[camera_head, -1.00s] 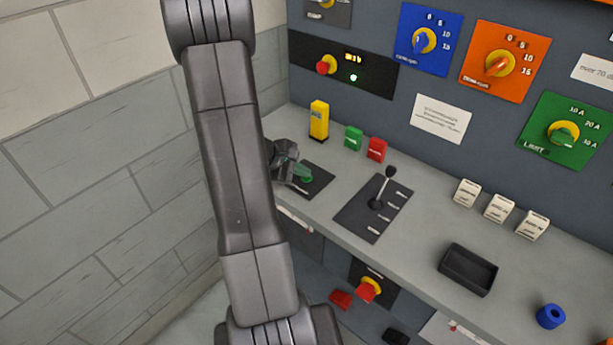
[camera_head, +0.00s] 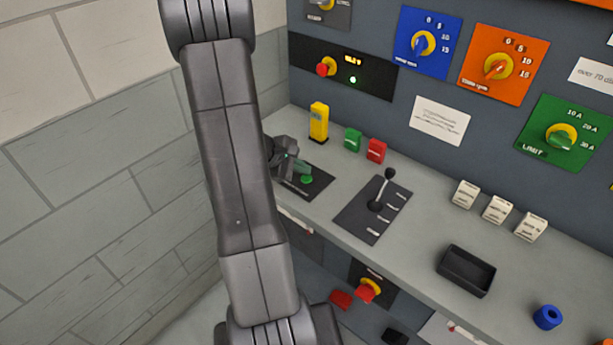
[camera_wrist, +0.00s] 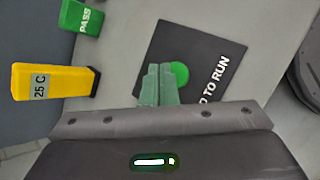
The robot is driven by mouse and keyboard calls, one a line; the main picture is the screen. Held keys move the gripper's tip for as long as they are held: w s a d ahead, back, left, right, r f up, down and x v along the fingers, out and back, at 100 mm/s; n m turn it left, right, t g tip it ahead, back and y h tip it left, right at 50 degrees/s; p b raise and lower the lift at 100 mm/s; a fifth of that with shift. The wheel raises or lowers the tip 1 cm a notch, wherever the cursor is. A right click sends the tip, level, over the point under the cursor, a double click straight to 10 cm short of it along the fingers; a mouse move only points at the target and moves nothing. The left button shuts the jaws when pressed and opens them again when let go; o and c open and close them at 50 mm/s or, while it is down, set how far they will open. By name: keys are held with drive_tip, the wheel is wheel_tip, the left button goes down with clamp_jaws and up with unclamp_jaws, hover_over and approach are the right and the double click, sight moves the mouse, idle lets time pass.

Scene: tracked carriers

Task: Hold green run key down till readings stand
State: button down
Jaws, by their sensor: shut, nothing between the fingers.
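The round green run key (camera_head: 307,180) sits on a black plate (camera_head: 318,187) on the bench; it also shows in the wrist view (camera_wrist: 180,73), where the plate's lettering ends in "TO RUN". My gripper (camera_head: 303,168) is shut and empty, its fingertips just above and behind the key in the head view. In the wrist view the fingertips (camera_wrist: 160,70) cover the key's left edge. The key looks uncovered in the head view, with the tips apart from it. The readout (camera_head: 353,59) on the black panel is lit, its digits too small to read.
A yellow block (camera_head: 318,122) marked "25 C" in the wrist view, a green block (camera_head: 353,139) and a red block (camera_head: 376,150) stand behind the key. A black lever (camera_head: 383,188) stands to the right. A green lamp (camera_head: 353,79) is lit below the readout.

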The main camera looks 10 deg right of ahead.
sight(303, 179)
drive_tip(key=shift+r, duration=0.1)
drive_tip(key=shift+r+p, duration=1.55)
drive_tip(key=shift+r, duration=0.9)
drive_tip(key=shift+f, duration=0.15)
drive_tip(key=shift+f+b, duration=0.4)
drive_tip(key=shift+f, duration=0.1)
drive_tip(key=shift+r+p, duration=0.15)
drive_tip(key=shift+p, duration=0.55)
drive_tip(key=shift+p, duration=0.8)
